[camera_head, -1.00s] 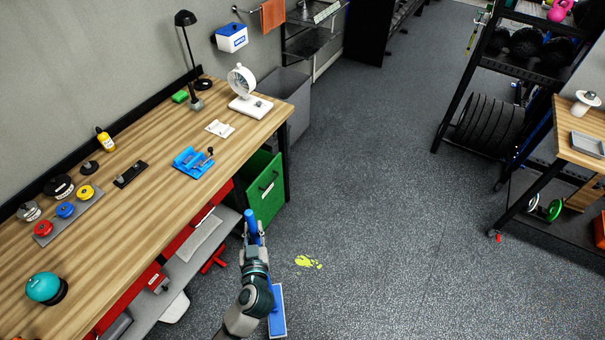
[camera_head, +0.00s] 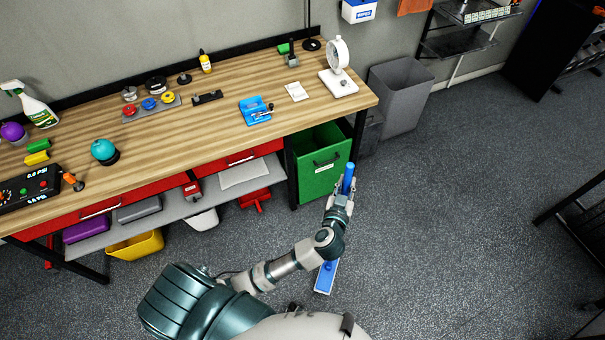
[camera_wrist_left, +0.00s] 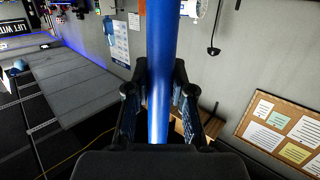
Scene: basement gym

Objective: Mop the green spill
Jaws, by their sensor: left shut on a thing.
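My left gripper (camera_head: 341,198) is shut on the blue mop handle, whose top (camera_head: 348,174) sticks up above the fingers. In the left wrist view the blue handle (camera_wrist_left: 161,60) stands between the two dark fingers of the gripper (camera_wrist_left: 159,85). The flat blue mop head (camera_head: 326,277) is low by the floor, partly hidden by my left arm; I cannot tell whether it touches. The green spill does not show in either current view. My right gripper is out of view.
The wooden workbench (camera_head: 222,120) fills the left, with a green bin (camera_head: 320,178) at its right end close to my gripper. A grey bin (camera_head: 402,92) stands beyond. A dark rack (camera_head: 582,222) is at the right edge. The floor (camera_head: 460,220) between is clear.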

